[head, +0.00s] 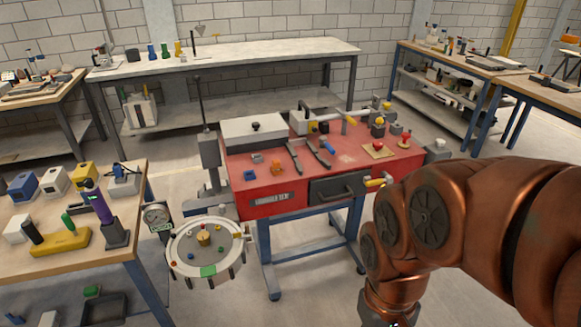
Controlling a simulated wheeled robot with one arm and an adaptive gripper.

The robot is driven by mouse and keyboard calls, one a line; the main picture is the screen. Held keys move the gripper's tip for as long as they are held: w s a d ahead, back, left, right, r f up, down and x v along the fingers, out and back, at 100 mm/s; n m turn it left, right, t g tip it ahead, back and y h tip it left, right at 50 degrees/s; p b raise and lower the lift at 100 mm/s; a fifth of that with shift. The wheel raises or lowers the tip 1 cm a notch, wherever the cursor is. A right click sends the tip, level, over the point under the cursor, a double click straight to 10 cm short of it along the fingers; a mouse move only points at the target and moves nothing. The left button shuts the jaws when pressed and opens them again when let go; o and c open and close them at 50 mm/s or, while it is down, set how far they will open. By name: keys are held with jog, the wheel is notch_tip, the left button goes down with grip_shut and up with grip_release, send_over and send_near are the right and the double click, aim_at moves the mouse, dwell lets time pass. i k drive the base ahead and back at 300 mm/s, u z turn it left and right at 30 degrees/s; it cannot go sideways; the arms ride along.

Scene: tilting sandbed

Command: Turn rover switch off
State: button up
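I cannot make out which thing is the rover or its switch. A red workbench (262,205) on blue legs stands in the middle. Two red knobs, one on a yellowish plate (378,148) and one behind it to the right (404,139), sit at its right side. A yellow-and-red handle (374,183) sticks out at its front right corner. My copper arm comes in from the right and bends down past the bottom edge. My gripper is out of frame.
A round dial-like plate (208,265) with coloured knobs stands at the red bench's front left. A wooden table (128,245) with tools is at left. A long grey bench (280,52) runs along the back wall. Floor between the benches is partly clear.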

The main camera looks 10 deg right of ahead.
aim_at(379, 145)
jog(key=u, duration=0.05)
jog(key=k, duration=1.1)
jog(key=z, duration=1)
jog(key=i, duration=1.55)
jog(key=u, duration=0.95)
jog(key=i, duration=0.5)
jog(key=u, duration=0.4)
